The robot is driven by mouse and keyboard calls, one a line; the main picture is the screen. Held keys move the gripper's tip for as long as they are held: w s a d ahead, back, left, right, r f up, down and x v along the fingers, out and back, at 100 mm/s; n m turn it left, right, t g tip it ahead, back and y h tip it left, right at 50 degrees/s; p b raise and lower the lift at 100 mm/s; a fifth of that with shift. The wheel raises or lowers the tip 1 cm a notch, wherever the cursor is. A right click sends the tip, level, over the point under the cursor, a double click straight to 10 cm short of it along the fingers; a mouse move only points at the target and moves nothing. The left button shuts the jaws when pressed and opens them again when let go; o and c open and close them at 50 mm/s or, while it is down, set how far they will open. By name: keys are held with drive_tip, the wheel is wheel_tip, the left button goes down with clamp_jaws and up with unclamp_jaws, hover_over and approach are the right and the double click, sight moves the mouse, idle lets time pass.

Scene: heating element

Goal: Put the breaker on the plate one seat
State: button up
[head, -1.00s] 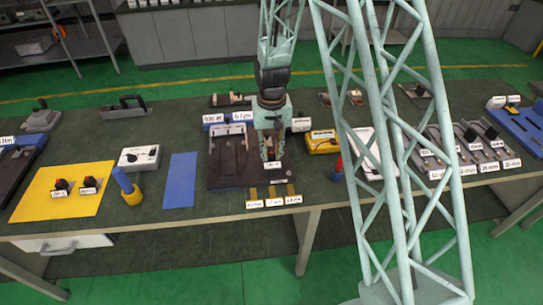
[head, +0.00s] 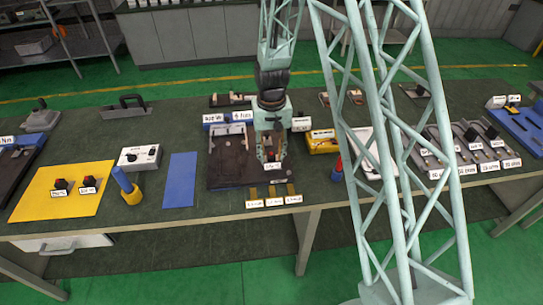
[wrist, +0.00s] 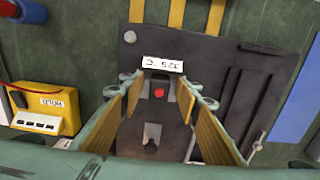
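A dark plate (head: 222,176) lies mid-table. The breaker, a small dark block with a red button (wrist: 158,91), is on its right part, near the front edge. A white label reading about "325 C" (wrist: 163,64) is at its front. My gripper (head: 270,158) points down over the plate, its fingers on either side of the breaker. In the wrist view the fingers (wrist: 160,82) look spread, with a narrow gap beside the block. A grey fitting with a dark peg (wrist: 152,137) is behind it on the plate. The breaker's underside is hidden, so its fit cannot be seen.
A yellow mat (head: 40,203) at left holds two similar red-button breakers. A blue mat (head: 180,180) and a blue-and-yellow tool (head: 128,187) lie left of the plate. A yellow meter (head: 322,142) is at right.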

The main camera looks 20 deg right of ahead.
sight(271, 154)
drive_tip(key=shift+r, duration=0.15)
wheel_tip(271, 154, up, 10)
drive_tip(key=shift+p, duration=0.4)
drive_tip(key=shift+r, duration=1)
idle(0.4)
